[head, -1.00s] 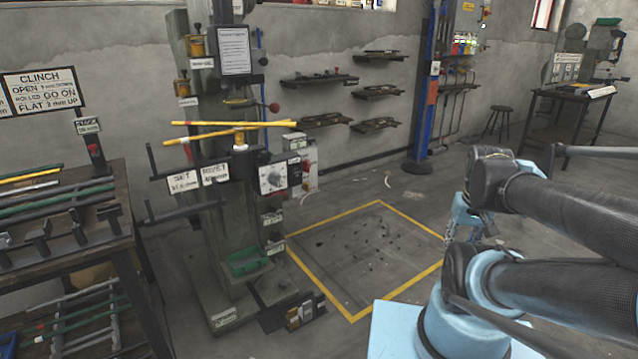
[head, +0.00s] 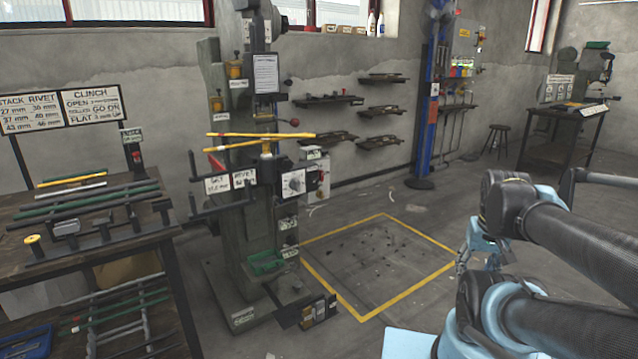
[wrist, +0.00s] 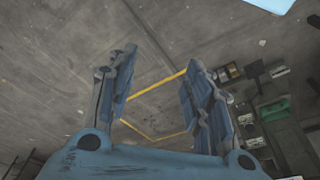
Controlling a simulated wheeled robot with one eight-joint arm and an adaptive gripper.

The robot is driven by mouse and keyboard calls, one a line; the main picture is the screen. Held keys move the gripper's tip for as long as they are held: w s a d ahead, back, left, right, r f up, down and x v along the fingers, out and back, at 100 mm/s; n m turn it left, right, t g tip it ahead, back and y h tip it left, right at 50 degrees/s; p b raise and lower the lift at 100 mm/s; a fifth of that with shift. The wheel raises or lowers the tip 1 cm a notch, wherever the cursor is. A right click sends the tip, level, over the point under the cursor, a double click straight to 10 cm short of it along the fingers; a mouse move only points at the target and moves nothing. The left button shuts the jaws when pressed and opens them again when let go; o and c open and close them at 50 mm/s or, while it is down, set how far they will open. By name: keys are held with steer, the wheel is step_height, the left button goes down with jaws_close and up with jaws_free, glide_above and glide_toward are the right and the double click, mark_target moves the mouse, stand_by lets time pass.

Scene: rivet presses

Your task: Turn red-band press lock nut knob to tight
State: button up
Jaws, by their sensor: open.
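A tall grey-green press (head: 262,215) stands left of centre in the head view, with yellow bars across it and a red-ended lever (head: 294,122). A grey round knob (head: 293,184) sits on a white plate on its right side. A small red piece (head: 215,162) shows at its left; I cannot make out a red band. Another press (head: 590,66) stands on a table at the far right. My gripper (wrist: 160,60) is open and empty in the wrist view, over the floor and apart from the press base, whose green tray (wrist: 275,110) shows at right.
A workbench (head: 95,225) with racks of bars stands at the left. Small wall shelves (head: 328,100), a blue post (head: 428,95) and a stool (head: 496,140) are behind. Open floor lies between.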

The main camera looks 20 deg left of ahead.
steer(key=w+a+r+n+t+y, duration=0.2)
steer(key=w+a+r+n+y, duration=0.1)
steer(key=w+a, duration=0.65)
steer(key=w+a+r+n+t+y, duration=0.2)
steer(key=w+a+r, duration=0.1)
steer(key=w+a, duration=0.6)
steer(key=w+a+r+n+t+y, duration=0.1)
steer(key=w+a+r+n+y, duration=0.2)
steer(key=w+a, duration=0.6)
steer(key=n+t+y, duration=0.2)
glide_toward(316, 179)
steer(key=x, duration=0.8)
steer(key=shift+a+f, duration=0.15)
steer(key=shift+w+m+g, duration=0.1)
steer(key=shift+m+g, duration=0.2)
steer(key=c, duration=1.1)
